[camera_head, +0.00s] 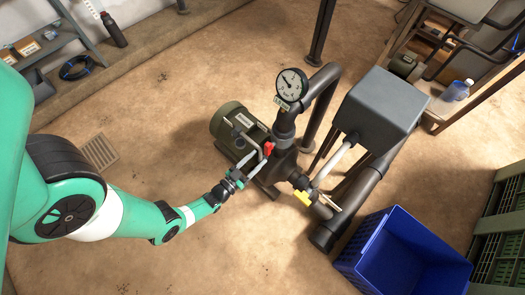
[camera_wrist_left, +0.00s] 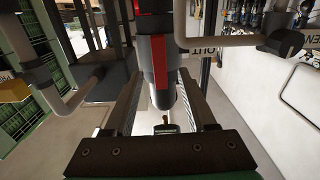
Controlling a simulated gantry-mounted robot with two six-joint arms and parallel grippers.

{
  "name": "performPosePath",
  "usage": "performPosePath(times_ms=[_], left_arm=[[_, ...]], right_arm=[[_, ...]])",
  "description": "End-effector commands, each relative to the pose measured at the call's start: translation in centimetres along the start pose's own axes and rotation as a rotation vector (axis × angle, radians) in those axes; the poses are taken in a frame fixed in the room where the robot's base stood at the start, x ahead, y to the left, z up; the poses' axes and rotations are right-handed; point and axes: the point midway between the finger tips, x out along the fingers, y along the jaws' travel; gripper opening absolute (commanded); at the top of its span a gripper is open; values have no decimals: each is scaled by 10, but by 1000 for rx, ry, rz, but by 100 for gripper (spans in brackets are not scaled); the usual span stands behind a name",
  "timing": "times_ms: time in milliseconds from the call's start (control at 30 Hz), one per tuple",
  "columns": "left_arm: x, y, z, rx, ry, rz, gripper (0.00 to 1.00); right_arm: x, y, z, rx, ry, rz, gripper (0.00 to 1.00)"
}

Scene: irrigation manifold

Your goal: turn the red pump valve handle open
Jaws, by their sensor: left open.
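The red pump valve handle (camera_head: 268,148) stands by the pump pipework, just below the pressure gauge. In the left wrist view the red handle (camera_wrist_left: 161,75) is upright beyond and between my two spread fingers, with a dark part beside the red. My left gripper (camera_head: 254,161) is open and close to the handle, on its lower left side. I cannot tell whether a finger touches it. The green pump motor (camera_head: 228,122) is behind the gripper. My right gripper is not in view.
A round gauge (camera_head: 291,85) tops the dark pipe. A yellow valve handle (camera_head: 302,198) and a grey box (camera_head: 385,103) are to the right. A blue crate (camera_head: 402,250) stands lower right. Grey pipes (camera_wrist_left: 215,41) pass near the fingers.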

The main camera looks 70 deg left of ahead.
Motion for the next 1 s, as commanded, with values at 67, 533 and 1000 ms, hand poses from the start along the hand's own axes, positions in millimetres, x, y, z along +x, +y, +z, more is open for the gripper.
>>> performPosePath(times_ms=[67,533,1000], left_arm=[[-22,0,-2,-1,-5,-2,56],[-74,0,0,-1,0,1,56],[-73,2,-3,-1,0,5,56]], right_arm=[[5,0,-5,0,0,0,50],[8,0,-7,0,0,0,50],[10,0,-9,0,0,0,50]])
